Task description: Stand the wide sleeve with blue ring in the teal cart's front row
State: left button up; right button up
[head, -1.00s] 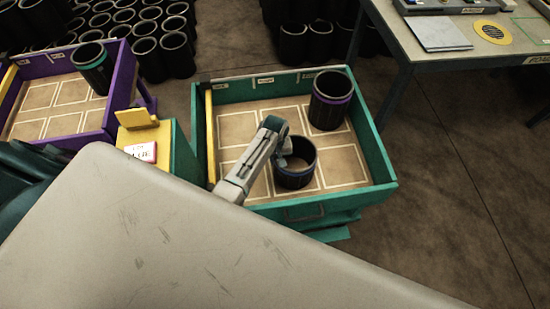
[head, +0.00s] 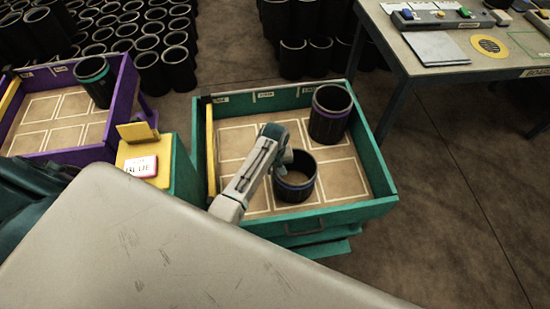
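The wide sleeve with a dark blue ring (head: 297,190) is a short black cylinder. It stands upright on the floor of the teal cart (head: 352,213), about the middle of the front row. My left gripper (head: 286,157) is at the sleeve's left rear rim, reaching over the cart's front left. Its fingers are small and partly hidden by its own body, so I cannot tell whether they grip the rim. My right gripper is not in view.
A taller black sleeve with a purple ring (head: 330,115) stands at the cart's back right. A purple cart (head: 122,100) at left holds a teal-ringed sleeve (head: 95,81). A yellow stand with a card (head: 141,167) sits between the carts. A workbench (head: 447,70) is at upper right.

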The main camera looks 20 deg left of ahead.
pick_arm(q)
notch_tip(320, 180, up, 9)
jog(key=shift+f, duration=0.1)
dwell(0.7)
